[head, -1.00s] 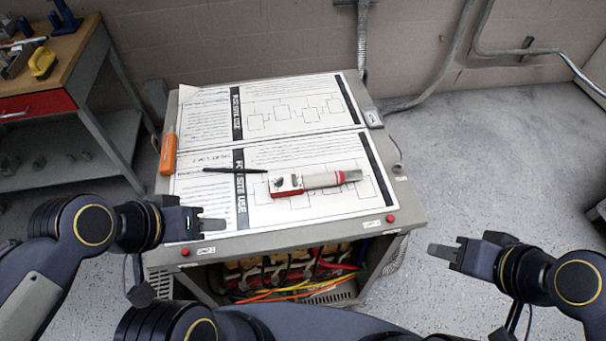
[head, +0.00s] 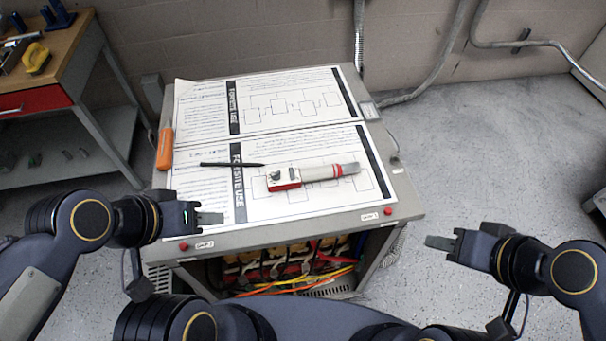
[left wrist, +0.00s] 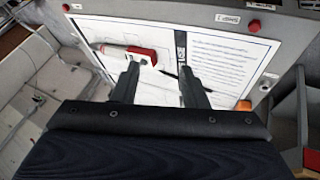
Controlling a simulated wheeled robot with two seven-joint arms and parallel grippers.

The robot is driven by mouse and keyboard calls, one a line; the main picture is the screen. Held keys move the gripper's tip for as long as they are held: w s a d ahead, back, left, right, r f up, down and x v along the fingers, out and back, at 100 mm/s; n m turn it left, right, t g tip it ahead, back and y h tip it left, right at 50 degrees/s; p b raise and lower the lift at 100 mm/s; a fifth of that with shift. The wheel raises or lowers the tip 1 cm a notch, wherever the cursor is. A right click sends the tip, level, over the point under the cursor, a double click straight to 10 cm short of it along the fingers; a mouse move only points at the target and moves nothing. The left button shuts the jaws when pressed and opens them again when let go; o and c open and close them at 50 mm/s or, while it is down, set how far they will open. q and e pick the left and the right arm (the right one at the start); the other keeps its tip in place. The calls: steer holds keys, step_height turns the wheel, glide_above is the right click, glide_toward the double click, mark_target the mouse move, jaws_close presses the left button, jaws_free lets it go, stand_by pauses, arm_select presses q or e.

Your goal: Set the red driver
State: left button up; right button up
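An orange-red handled driver (head: 165,147) lies along the left edge of the cabinet top (head: 330,215). Its orange end shows at the lower right of the left wrist view (left wrist: 243,105). A red and white tool (head: 310,176) with a grey tip lies on the paper sheets; it also shows in the left wrist view (left wrist: 128,54). My left gripper (head: 212,218) is near the cabinet's front left corner. Its fingers are apart and empty in the left wrist view (left wrist: 160,70). My right gripper (head: 436,243) is right of the cabinet, holding nothing visible; its finger gap cannot be made out.
A thin black pen (head: 232,164) lies on the printed sheets (head: 290,135). Coloured cables (head: 290,285) show in the open cabinet front, below red buttons. A wooden workbench (head: 75,45) with a red drawer stands at the left.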

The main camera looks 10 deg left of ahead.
arm_select(q)
steer(key=shift+w+r, duration=0.1)
steer(key=shift+w, duration=0.05)
steer(key=c, duration=0.4)
steer(key=shift+w+r, duration=0.2)
steer(key=shift+w, duration=0.1)
steer(key=c, duration=0.3)
steer(key=w, duration=0.1)
steer(key=w+r+g, duration=0.1)
steer(key=w, duration=0.1)
steer(key=w+g, duration=0.1)
steer(key=shift+w+d+r+b, duration=0.35)
steer(key=shift+w, duration=0.05)
jaws_close()
steer(key=w+d+n+g+y+b, duration=0.1)
steer(key=w+d+y, duration=0.3)
steer(key=w+d, duration=0.8)
steer(key=shift+w+d+r+n+g, duration=0.15)
steer(key=shift+w+r+n+g, duration=0.25)
steer(key=shift+w, duration=0.45)
